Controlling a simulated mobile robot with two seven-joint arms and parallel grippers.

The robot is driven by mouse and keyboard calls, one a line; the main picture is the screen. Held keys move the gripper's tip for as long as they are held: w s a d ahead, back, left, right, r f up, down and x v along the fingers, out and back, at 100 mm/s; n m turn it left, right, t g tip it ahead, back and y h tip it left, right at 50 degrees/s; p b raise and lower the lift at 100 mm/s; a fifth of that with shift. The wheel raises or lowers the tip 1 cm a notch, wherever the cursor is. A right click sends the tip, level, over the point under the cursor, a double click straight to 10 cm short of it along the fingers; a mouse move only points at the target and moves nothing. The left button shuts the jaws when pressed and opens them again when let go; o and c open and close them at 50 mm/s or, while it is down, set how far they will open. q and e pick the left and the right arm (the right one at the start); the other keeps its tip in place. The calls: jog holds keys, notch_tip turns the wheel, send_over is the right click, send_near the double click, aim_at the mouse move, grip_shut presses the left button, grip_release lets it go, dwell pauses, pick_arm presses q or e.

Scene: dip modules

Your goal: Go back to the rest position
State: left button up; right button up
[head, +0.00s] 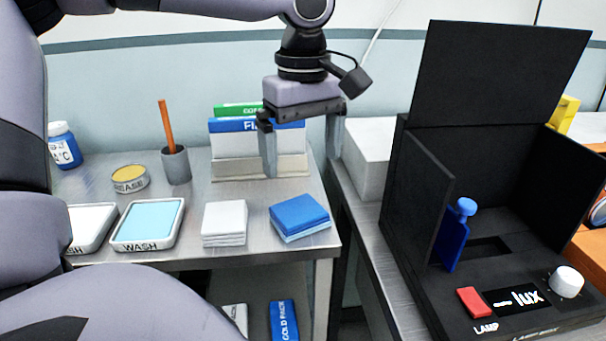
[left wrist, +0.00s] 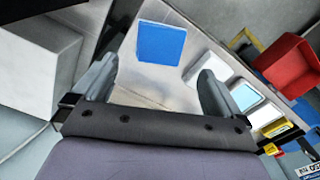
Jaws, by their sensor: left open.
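My left gripper (head: 303,152) hangs over the back right part of the steel table, fingers pointing down. Its two fingers are spread wide with nothing between them. It is in front of the boxes with green and blue labels. In the left wrist view the open fingers (left wrist: 157,88) frame bare steel table, with the blue cloth stack (left wrist: 161,43) beyond them. My right gripper is not in view.
The steel table (head: 185,273) holds a wash tray (head: 147,222), white cloths (head: 224,222), blue cloths (head: 299,215), a grease tin (head: 130,179) and a grey cup (head: 176,165). A black lamp box (head: 478,75) stands right, near a white box (head: 366,158).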

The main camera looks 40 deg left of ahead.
pick_arm(q)
jog(key=shift+r, duration=0.7)
